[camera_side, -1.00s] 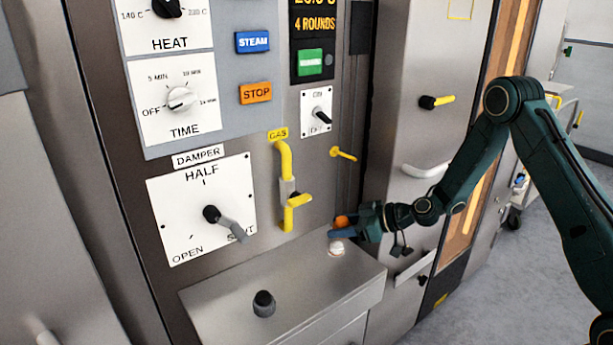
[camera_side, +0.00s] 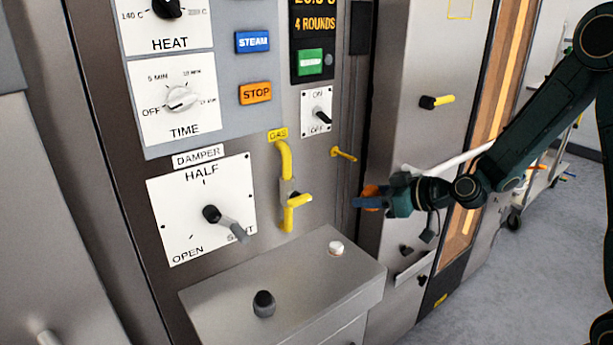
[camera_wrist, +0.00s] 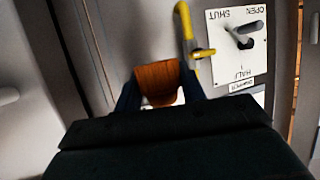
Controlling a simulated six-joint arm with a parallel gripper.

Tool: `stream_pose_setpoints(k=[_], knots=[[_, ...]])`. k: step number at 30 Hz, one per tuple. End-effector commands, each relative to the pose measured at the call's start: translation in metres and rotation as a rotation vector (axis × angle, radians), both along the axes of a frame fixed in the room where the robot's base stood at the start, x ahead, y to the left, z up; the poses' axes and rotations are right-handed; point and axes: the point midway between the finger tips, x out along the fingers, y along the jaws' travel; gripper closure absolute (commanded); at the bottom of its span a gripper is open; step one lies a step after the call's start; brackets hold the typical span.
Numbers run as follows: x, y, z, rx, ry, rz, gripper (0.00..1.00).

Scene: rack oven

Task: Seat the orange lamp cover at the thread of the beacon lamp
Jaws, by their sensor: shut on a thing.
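The orange lamp cover (camera_side: 370,191) is between the fingers of my gripper (camera_side: 368,202), which is shut on it. In the wrist view the cover (camera_wrist: 158,82) shows as an orange cup shape between the dark blue fingers. The beacon lamp (camera_side: 336,248) is a small white, round stub on the right part of the steel ledge. Its thread is too small to make out. My gripper holds the cover above and to the right of the lamp, clear of it.
The steel ledge (camera_side: 240,290) also bears a black knob (camera_side: 264,303). Behind it are a yellow gas pipe (camera_side: 287,190) with a lever, a small yellow handle (camera_side: 344,154) and the damper dial (camera_side: 203,208). A door handle (camera_side: 430,172) is behind my gripper.

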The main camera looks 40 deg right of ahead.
Motion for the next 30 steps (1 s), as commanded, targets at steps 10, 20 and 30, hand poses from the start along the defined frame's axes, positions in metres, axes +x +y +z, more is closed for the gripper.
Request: stream_pose_setpoints(k=[10, 20, 30], knots=[[0.003, 0.000, -0.003, 0.000, 0.001, -0.009, 0.81], [0.034, 0.005, -0.034, 0.001, 0.013, -0.050, 0.81], [0.069, 0.017, -0.075, -0.001, 0.005, -0.097, 0.81]])
